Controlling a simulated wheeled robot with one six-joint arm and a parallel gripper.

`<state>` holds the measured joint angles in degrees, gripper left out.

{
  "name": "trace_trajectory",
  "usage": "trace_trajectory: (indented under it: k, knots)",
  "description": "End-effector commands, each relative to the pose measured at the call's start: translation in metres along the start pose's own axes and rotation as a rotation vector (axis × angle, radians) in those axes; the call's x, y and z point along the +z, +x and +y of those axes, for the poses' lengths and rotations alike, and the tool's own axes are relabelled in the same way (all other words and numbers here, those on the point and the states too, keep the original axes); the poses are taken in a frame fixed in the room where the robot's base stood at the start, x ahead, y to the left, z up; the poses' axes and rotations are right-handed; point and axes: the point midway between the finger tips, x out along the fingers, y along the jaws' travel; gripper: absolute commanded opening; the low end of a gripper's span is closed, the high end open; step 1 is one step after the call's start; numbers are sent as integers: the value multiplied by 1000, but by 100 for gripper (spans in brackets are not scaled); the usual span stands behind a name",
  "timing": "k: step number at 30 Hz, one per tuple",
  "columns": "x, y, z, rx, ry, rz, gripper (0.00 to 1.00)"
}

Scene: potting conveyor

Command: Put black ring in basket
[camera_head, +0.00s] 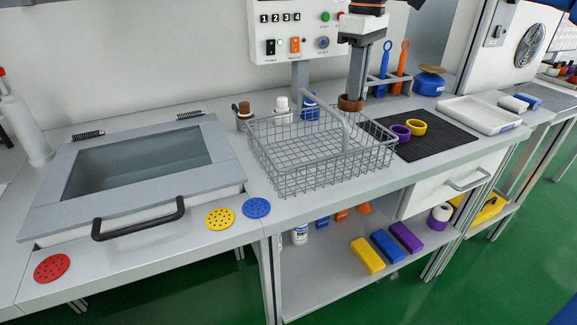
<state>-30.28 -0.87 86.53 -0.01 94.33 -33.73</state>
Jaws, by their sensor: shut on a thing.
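My gripper (352,97) points down at the back right of the basket and is shut on a brown ring (350,104). The ring shows near the basket's back right rim; I cannot tell how high it is or whether it is over the basket or the mat. No clearly black ring shows. The grey wire basket (320,183) stands on the worktop, its handle raised across the middle. It looks empty. A purple ring (401,133) and a yellow ring (416,127) lie side by side on the black mat (440,141) right of the basket.
A white tray (480,115) lies right of the mat. A tool rack with a blue tool (383,62) and an orange tool (402,60) stands behind it. Small bottles (282,109) stand behind the basket. Yellow (220,219) and blue discs (257,208) lie front left.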

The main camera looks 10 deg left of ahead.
Motion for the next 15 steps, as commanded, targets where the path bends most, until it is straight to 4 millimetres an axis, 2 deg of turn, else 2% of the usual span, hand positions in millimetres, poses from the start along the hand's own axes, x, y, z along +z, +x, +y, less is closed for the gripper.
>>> trace_trajectory:
  k: [4, 12, 15]
  knots:
    - [0, 11, 0, -1, 4, -2, 0]
    - [1, 52, 0, -1, 4, -2, 0]
    - [0, 58, 0, 0, 3, 0, 0]
